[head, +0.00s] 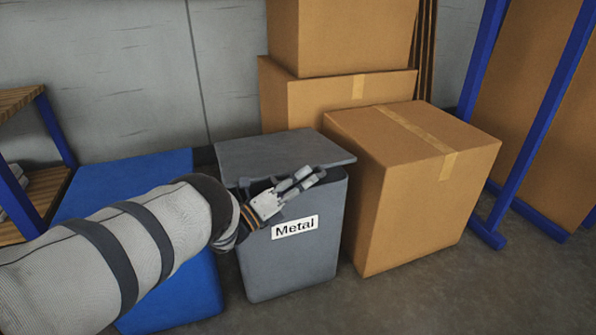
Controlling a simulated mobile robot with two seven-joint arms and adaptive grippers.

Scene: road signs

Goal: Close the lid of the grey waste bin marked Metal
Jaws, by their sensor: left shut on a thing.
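The grey waste bin (295,255) stands on the floor in the middle, with a white label reading "Metal" on its front. Its flat grey lid (275,152) lies over the top, slightly raised at the front, with a dark gap below its front edge. My left gripper (312,178) is at the front edge of the lid, above the label, and is shut on the lid. The fingers and the arm hide part of the bin's left front and rim. My right gripper is out of view.
A blue bin (140,180) stands close on the left, partly behind my arm. A cardboard box (420,210) stands close on the right, with more boxes (340,35) stacked behind. A blue-framed shelf is at the far left. Bare floor lies in front.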

